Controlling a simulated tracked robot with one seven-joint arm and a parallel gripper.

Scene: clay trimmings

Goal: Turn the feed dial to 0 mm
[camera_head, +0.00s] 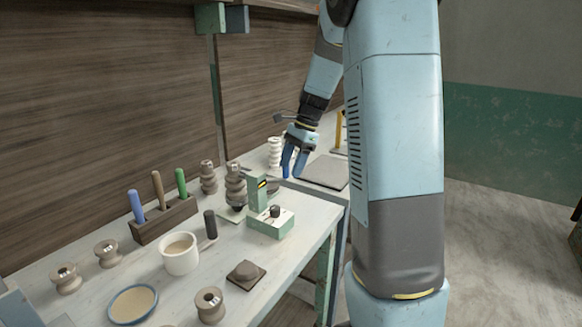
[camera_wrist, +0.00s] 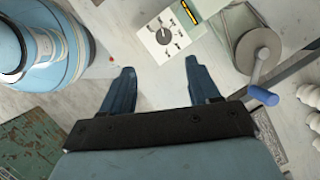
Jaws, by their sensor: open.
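The feed dial is a small dark knob (camera_head: 275,211) on the pale top of a green box (camera_head: 268,226). The box has a green upright with a yellow mark on a black strip. In the wrist view the dial (camera_wrist: 163,36) sits among dark marks on the white face, beyond the fingertips. Its pointer setting is too small to read. My gripper (camera_head: 293,174) is beyond the box in the head view, above the bench and apart from the dial. In the wrist view my gripper (camera_wrist: 162,82) has its blue fingers spread with nothing between them.
A crank wheel with a blue handle (camera_wrist: 263,95) is right of the dial in the wrist view. A dark slab (camera_head: 324,172) lies beyond.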

